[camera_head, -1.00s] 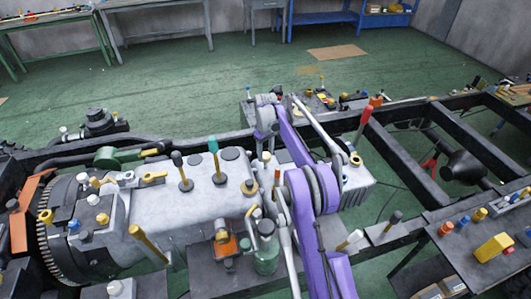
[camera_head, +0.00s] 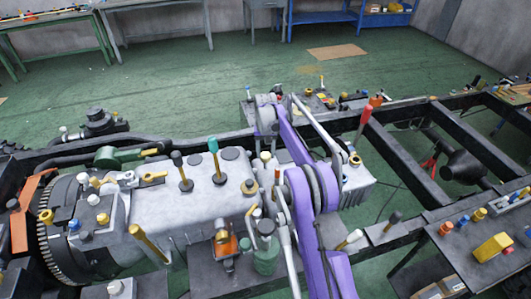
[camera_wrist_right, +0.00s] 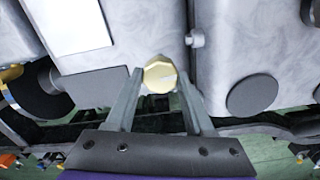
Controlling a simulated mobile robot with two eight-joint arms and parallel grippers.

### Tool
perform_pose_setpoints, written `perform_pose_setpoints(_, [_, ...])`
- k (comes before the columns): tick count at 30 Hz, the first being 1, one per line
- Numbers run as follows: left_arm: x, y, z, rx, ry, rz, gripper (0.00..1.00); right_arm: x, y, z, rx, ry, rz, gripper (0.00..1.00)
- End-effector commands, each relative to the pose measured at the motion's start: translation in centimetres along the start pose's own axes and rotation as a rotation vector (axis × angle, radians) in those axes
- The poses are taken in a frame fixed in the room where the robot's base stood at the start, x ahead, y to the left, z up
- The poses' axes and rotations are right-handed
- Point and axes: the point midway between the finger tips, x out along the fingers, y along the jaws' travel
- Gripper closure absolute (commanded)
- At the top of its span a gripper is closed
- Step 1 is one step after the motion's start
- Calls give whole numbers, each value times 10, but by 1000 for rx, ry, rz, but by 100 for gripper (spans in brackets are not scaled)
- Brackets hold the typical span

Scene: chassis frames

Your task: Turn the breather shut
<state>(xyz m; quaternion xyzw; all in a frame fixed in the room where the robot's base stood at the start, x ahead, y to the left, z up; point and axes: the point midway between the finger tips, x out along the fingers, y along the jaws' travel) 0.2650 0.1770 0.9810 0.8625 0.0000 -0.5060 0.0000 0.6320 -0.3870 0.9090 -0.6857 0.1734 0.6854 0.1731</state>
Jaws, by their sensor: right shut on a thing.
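The breather (camera_wrist_right: 160,79) shows in the right wrist view as a small round brass-yellow cap beside the seam between two pale grey housings. My right gripper (camera_wrist_right: 160,70) is shut on it, with one grey finger against each side. The cap's underside is hidden. In the head view my purple right arm (camera_head: 296,135) reaches over the pale grey gearbox housing (camera_head: 145,210). There I cannot clearly make out the fingertips or the held cap among the arm links. My left gripper is not in view.
Levers with dark, teal (camera_head: 213,145) and red (camera_head: 366,113) grips stand up close to the arm. A green jar (camera_head: 265,262) stands in front of the housing. Black chassis rails (camera_head: 400,165) run along both sides. Open green floor (camera_head: 230,85) lies behind.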

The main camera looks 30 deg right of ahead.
Motion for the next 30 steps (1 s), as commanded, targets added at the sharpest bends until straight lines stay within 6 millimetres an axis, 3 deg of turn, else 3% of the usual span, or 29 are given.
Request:
perform_pose_setpoints(15, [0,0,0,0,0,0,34,0,0,0,20,-2,0,100])
perform_pose_setpoints(16, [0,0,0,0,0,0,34,0,0,0,20,-2,0,43])
perform_pose_setpoints(18, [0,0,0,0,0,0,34,0,0,0,19,-1,0,31])
perform_pose_setpoints(21, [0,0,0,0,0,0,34,0,0,0,19,-1,0,17])
perform_pose_setpoints(30, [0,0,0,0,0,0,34,-2,0,0,18,-1,0,17])
